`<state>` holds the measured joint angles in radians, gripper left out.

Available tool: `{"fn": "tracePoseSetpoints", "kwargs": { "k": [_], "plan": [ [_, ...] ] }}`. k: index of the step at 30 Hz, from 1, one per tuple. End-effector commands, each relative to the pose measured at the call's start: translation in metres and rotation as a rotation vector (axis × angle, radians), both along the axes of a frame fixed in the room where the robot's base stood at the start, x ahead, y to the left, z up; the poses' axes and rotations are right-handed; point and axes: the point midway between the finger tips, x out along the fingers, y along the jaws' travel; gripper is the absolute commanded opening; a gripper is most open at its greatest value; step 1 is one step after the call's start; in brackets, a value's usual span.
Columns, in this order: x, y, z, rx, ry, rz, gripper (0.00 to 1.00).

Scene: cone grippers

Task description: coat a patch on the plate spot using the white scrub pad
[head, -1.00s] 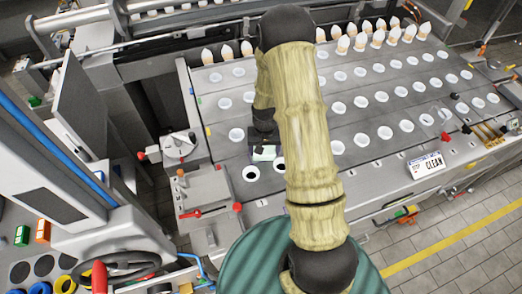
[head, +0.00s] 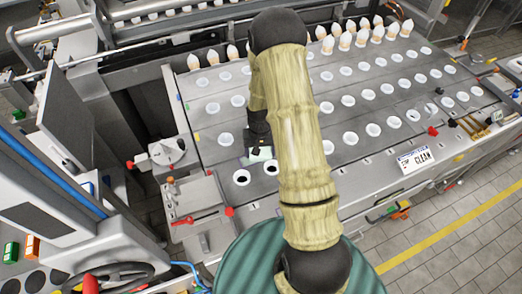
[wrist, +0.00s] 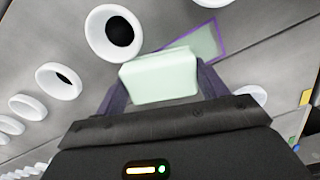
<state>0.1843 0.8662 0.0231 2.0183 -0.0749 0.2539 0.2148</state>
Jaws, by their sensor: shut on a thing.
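My gripper (wrist: 160,92) is shut on the white scrub pad (wrist: 160,78), a pale, slightly green block between its two dark fingers. In the head view the pad (head: 261,153) shows below the dark gripper (head: 258,143), low over the grey plate (head: 300,185). In the wrist view a purple-outlined, pale green patch spot (wrist: 206,42) lies on the plate just beyond the pad, to the upper right. The pad hides part of it. I cannot tell whether the pad touches the plate.
A white-rimmed hole with a black centre (wrist: 114,32) lies close to the pad. Rows of white cups (head: 345,100) fill the plate, with cream cones (head: 345,40) along the back. A sign reading CLEAN (head: 415,158) is at the right. A lever box (head: 195,205) stands at the left.

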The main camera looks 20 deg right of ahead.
Motion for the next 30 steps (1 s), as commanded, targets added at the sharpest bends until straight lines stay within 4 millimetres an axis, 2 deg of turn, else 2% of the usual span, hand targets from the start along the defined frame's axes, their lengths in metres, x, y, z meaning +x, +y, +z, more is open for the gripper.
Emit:
{"fn": "tracePoseSetpoints", "kwargs": {
  "k": [12, 24, 30],
  "plan": [
    [-0.004, 0.033, -0.001, 0.004, 0.013, 0.002, 0.54],
    [-0.002, 0.036, 0.001, 0.003, 0.005, 0.001, 0.54],
    [-0.001, 0.047, 0.0, 0.002, 0.004, 0.003, 0.54]
  ]
}}
